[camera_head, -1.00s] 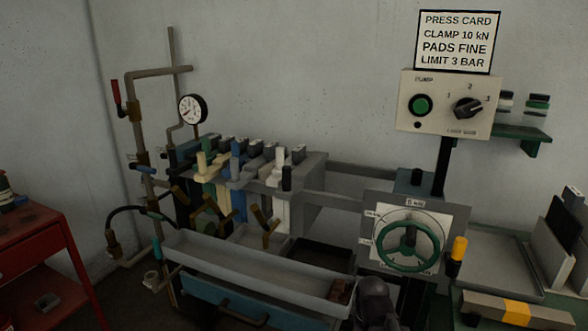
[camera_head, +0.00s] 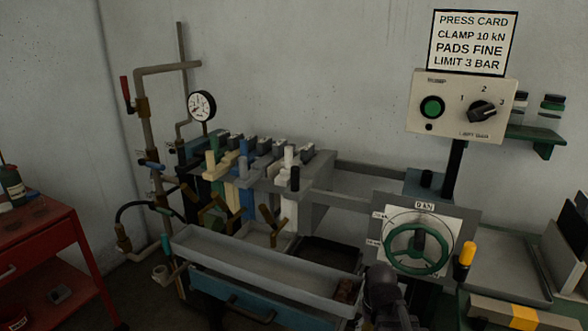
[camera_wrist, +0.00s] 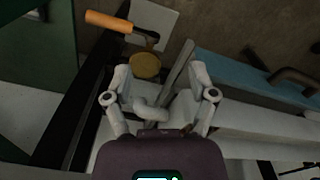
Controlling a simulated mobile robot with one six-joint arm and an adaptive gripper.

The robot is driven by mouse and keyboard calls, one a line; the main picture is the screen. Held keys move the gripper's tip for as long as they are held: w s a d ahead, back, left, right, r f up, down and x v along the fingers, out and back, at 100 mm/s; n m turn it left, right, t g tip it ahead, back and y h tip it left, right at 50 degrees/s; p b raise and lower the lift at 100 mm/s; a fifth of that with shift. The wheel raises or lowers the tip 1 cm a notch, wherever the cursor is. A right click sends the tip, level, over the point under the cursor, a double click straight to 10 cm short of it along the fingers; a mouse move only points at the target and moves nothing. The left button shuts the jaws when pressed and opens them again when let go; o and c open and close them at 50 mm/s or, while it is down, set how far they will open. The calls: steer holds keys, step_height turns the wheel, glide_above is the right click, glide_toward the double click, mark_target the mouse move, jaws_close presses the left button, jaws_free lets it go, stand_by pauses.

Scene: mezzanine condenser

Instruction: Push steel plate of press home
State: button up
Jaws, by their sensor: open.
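The press holds a row of upright plates in green, cream, blue and grey on two side rails. A broad grey plate (camera_head: 318,183), which looks like the steel plate, closes the right end of the row, with a black-topped grip (camera_head: 295,179) near it. To its right is bare rail, then the press end with a green handwheel (camera_head: 420,249). My gripper (camera_wrist: 160,77) is open in the wrist view, its two fingers spread with nothing clearly held between them. In the head view only a dark part of my arm shows at the bottom, right of the tray; the fingertips are hidden there.
A long grey tray (camera_head: 262,268) runs along the press front above a blue drawer (camera_head: 232,300). An orange-yellow handle (camera_head: 464,256) stands right of the handwheel. A red cart (camera_head: 40,250) is at left. A control box (camera_head: 462,106) hangs above right.

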steer(key=w+a+r+n+p, duration=0.1)
steer(key=w+a+r+p, duration=0.25)
steer(key=r+p, duration=0.45)
steer(key=w+a+r+n+p, duration=0.1)
steer(key=w+a+r+p, duration=0.1)
steer(key=w+r+p, duration=0.45)
steer(key=w+a+r+n+p, duration=0.1)
steer(key=w+a+r+p, duration=0.2)
steer(key=r+p, duration=0.65)
step_height(320, 180, up, 24)
steer(key=f+n+p, duration=0.1)
steer(key=n+p, duration=0.3)
steer(key=p, duration=1.8)
glide_above(296, 174)
steer(key=w, duration=0.1)
steer(key=shift+w+a+r, duration=0.15)
steer(key=shift+r, duration=0.1)
steer(key=shift+f, duration=0.25)
step_height(296, 174, down, 13)
steer(key=b, duration=1.3)
steer(key=shift+f, duration=0.2)
steer(key=shift+b, duration=0.3)
jaws_close()
